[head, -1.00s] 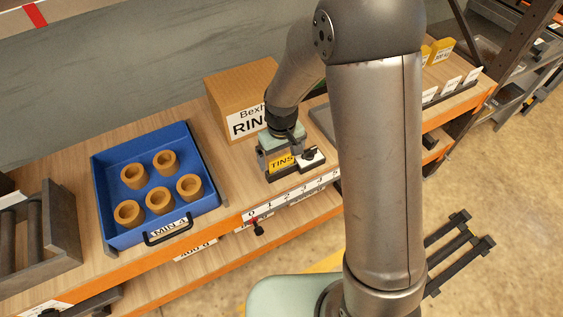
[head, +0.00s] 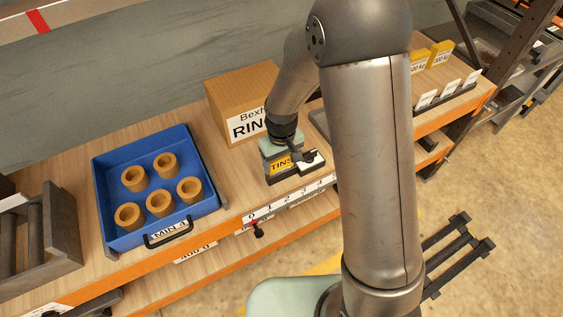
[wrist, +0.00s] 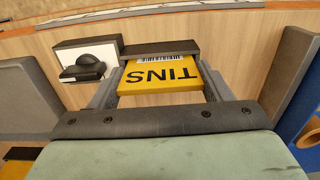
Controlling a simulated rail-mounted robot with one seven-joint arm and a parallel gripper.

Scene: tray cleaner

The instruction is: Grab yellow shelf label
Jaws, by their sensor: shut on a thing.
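The yellow shelf label (head: 280,167) with the word TINS stands in a dark holder at the shelf's front edge. In the wrist view the label (wrist: 158,84) appears upside down, with a white barcode strip along its far side. My gripper (wrist: 157,76) has one grey finger on each side of the label and is shut on it. In the head view my gripper (head: 283,152) points down over the label and partly hides it. The label appears to be still at its holder.
A black knob on a white block (wrist: 86,65) sits right beside the label. A cardboard box (head: 236,103) stands behind my gripper. A blue tray (head: 107,190) with several orange cups is on the left. A numbered strip (head: 290,204) runs along the shelf edge.

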